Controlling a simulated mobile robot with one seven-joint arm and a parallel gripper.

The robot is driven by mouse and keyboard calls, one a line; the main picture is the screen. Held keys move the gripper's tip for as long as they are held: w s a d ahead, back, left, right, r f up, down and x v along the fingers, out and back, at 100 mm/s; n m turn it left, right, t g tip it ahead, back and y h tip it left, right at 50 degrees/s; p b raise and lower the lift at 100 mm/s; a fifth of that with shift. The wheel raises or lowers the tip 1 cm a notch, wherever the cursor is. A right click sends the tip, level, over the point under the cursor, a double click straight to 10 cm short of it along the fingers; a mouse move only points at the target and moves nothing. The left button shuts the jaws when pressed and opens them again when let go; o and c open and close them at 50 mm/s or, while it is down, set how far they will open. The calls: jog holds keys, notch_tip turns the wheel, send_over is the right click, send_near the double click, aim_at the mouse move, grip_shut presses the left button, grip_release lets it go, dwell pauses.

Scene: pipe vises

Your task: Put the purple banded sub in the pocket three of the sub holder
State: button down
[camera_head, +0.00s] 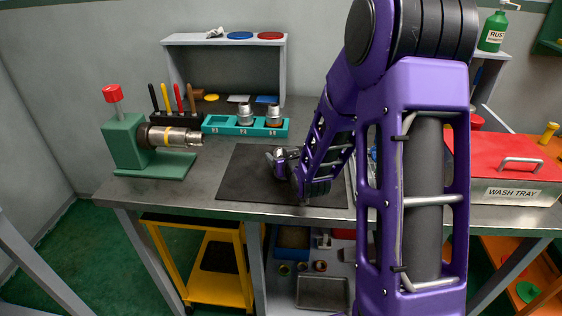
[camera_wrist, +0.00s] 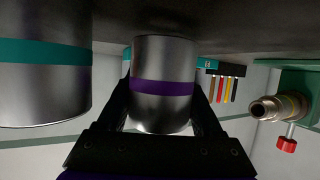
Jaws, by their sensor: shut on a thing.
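The purple banded sub (camera_wrist: 164,88) is a metal cylinder with a purple band. In the wrist view my gripper (camera_wrist: 163,100) has a black finger on each side of it and is shut on it. In the head view the sub (camera_head: 281,168) shows small and partly hidden by my arm, at the dark mat. I cannot tell whether it touches the mat. The sub holder (camera_head: 221,129) is a teal block behind the mat. Its middle and right pockets hold metal subs (camera_head: 245,113) (camera_head: 274,115); its left pocket looks empty. The pocket labels are too small to read surely.
A teal-banded sub (camera_wrist: 42,82) is close beside my gripper. A green vise (camera_head: 125,143) with a pipe stands left of the holder. Upright colored tools (camera_head: 179,98) and a grey shelf (camera_head: 226,41) are behind. The red-lidded wash tray (camera_head: 505,190) is right. The mat's left part (camera_head: 246,175) is clear.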

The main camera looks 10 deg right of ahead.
jog(key=shift+f, duration=0.65)
jog(key=shift+f, duration=0.15)
jog(key=c, duration=0.5)
grip_release()
jog(key=shift+f+b, duration=0.1)
jog(key=shift+b, duration=0.2)
jog(key=shift+o, duration=0.9)
jog(key=shift+r, duration=0.2)
